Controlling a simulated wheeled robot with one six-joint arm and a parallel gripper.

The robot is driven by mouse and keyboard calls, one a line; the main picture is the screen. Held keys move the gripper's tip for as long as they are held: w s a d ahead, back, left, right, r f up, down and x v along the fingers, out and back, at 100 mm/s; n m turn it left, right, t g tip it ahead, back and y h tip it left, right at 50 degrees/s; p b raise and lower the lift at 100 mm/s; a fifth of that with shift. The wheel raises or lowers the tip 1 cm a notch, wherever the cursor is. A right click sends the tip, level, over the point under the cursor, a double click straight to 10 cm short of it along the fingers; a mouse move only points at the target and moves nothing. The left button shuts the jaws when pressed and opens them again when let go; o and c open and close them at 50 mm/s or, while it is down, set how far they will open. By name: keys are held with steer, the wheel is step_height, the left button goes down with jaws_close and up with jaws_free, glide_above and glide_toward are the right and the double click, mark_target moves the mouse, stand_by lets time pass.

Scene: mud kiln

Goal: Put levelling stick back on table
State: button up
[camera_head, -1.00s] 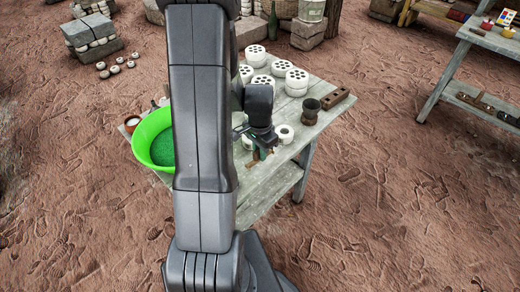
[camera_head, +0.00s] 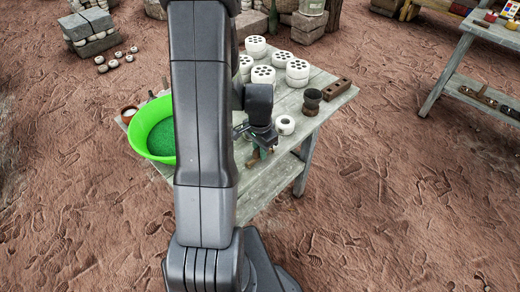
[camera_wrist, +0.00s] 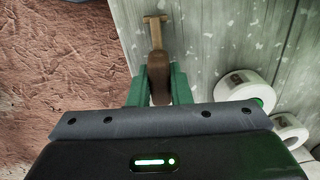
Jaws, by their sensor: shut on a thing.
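The levelling stick (camera_wrist: 156,62) has a rounded brown handle and a thin light T-shaped end in the wrist view. My gripper (camera_wrist: 158,90) has green fingers shut on the brown handle, with the T end pointing away from the wrist. The pale grey wooden table (camera_head: 268,185) is below; in the head view my gripper (camera_head: 262,150) is over its near part. The stick is mostly hidden by my gripper in the head view. I cannot tell whether the stick touches the tabletop.
A green basin (camera_head: 150,135) stands left on the table. White perforated discs (camera_head: 297,70), a dark cup (camera_head: 312,101), a brown brick (camera_head: 337,88) and a white ring (camera_head: 285,125) stand behind and right of my gripper. The near tabletop is clear.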

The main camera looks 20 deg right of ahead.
steer(key=shift+f, duration=0.2)
steer(key=o, duration=1.5)
steer(key=shift+r, duration=0.1)
steer(key=shift+r+p, duration=2)
steer(key=shift+r, duration=1)
steer(key=shift+f, duration=0.1)
